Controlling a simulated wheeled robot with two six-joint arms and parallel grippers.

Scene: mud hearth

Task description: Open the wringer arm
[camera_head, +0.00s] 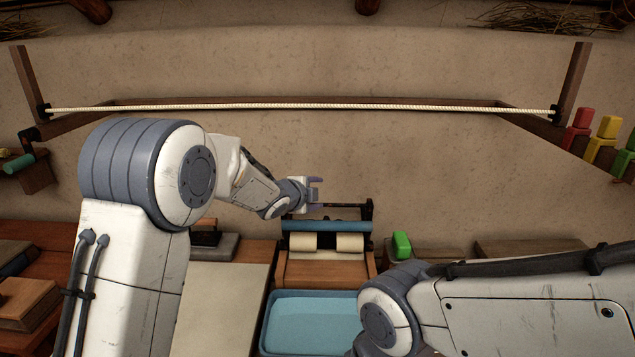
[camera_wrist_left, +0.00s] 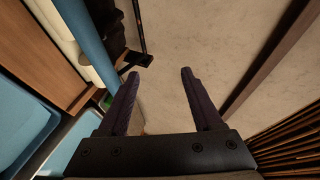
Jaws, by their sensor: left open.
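The wringer (camera_head: 327,267) stands on the counter at the back wall, with a blue top bar (camera_head: 330,226) over cream rollers (camera_head: 350,243). A thin dark arm (camera_head: 343,206) runs above the bar, near a dark post at the right. My left gripper (camera_head: 316,190) is open above the wringer's left part, close to the dark arm. In the left wrist view the fingers (camera_wrist_left: 159,71) are spread with nothing between them. The blue bar (camera_wrist_left: 85,30) and a dark rod (camera_wrist_left: 140,22) lie beyond and left of them. Contact cannot be told. My right gripper is out of view.
A blue basin (camera_head: 314,296) sits in front of the wringer. A green block (camera_head: 401,245) stands to its right. A rope (camera_head: 280,106) spans the wall above. My right forearm covers the lower right counter. A pale board (camera_head: 220,300) lies left of the basin.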

